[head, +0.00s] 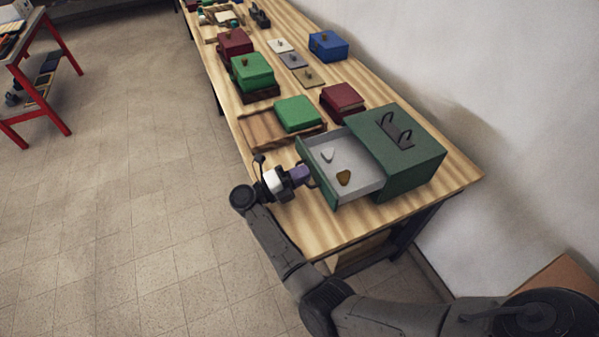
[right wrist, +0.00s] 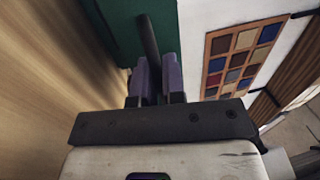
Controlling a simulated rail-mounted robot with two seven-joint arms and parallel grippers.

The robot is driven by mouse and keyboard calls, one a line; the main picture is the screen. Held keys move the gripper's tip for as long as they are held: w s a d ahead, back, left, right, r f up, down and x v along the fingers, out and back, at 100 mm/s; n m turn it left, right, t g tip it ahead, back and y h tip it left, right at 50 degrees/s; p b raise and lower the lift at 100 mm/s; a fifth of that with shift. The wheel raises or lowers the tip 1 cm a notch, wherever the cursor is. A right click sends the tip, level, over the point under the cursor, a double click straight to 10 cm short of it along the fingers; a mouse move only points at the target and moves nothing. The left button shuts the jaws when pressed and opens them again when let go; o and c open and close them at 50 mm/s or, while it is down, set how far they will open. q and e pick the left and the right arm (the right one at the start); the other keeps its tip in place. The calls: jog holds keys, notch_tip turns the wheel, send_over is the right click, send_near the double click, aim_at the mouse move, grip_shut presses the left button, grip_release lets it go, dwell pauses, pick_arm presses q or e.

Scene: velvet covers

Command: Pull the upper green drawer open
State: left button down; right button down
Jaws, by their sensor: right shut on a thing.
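The green drawer cabinet (head: 415,150) stands on the near end of the wooden table, with a dark double handle on its top. Its upper drawer (head: 328,198) is pulled out to the left, and its grey inside shows. A white piece (head: 328,155) and a brown piece (head: 344,177) lie in it. My right gripper (head: 305,174) is at the drawer's front, shut on the drawer handle. In the right wrist view the purple fingers (right wrist: 158,75) close around the dark handle bar (right wrist: 148,35) on the green front. My left gripper is not in view.
A wooden tray (head: 262,130) with a green box (head: 299,113) lies behind the drawer, close to it. A dark red box (head: 342,100) stands beside the cabinet. More boxes and flat tiles fill the far table. The floor at left is open.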

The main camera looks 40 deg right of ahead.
jog(key=c, duration=1.2)
grip_release()
jog(key=shift+d, duration=0.1)
jog(key=shift+c, duration=0.2)
jog(key=b+v, duration=0.2)
jog(key=v, duration=1.2)
